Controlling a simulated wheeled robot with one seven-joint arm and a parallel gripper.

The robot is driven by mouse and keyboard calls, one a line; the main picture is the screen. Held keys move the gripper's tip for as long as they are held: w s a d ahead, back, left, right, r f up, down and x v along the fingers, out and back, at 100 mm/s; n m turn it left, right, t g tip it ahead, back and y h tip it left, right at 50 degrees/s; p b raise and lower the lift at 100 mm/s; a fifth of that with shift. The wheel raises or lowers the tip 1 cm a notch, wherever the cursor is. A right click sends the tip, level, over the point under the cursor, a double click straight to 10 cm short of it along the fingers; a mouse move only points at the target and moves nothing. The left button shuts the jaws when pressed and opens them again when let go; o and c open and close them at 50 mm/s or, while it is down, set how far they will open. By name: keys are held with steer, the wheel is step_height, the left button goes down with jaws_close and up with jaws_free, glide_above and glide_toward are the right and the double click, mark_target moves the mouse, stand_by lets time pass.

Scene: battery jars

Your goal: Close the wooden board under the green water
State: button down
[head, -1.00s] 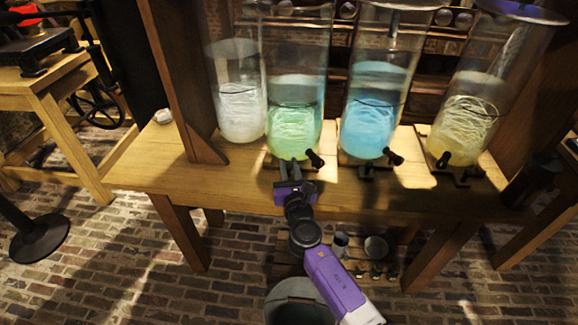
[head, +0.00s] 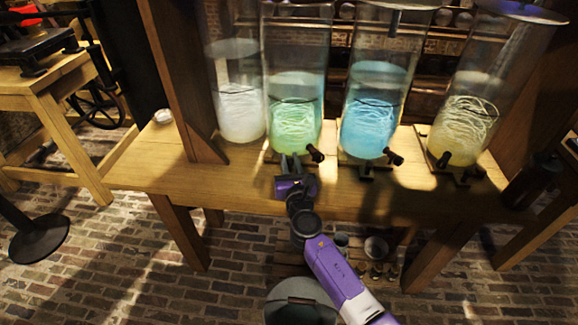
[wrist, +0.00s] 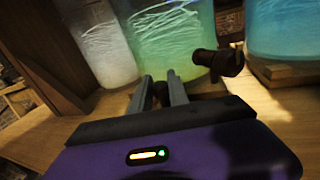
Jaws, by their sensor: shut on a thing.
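The jar of green water (head: 294,118) stands on the wooden table, second from the left. It also shows in the wrist view (wrist: 172,40), straight ahead of my gripper. A wooden board (head: 271,156) lies under this jar, mostly hidden by the jar and my gripper. My gripper (head: 291,163) is in front of the green jar, low at the table top. In the wrist view its two grey fingers (wrist: 161,88) are close around a small dark piece (wrist: 160,92) at the jar's base. A black tap (wrist: 222,62) sits just right of the fingers.
A jar of white water (head: 240,112) stands to the left. Jars of blue water (head: 371,122) and yellow water (head: 462,128) stand to the right, with black taps in front. A wooden post (head: 178,80) rises at left. The front strip of table (head: 400,208) is clear.

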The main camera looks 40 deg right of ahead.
steer(key=shift+w+d, duration=0.5)
steer(key=shift+d, duration=0.3)
steer(key=c, duration=1.3)
jaws_free()
steer(key=shift+a, duration=0.1)
steer(key=shift+v, duration=3.8)
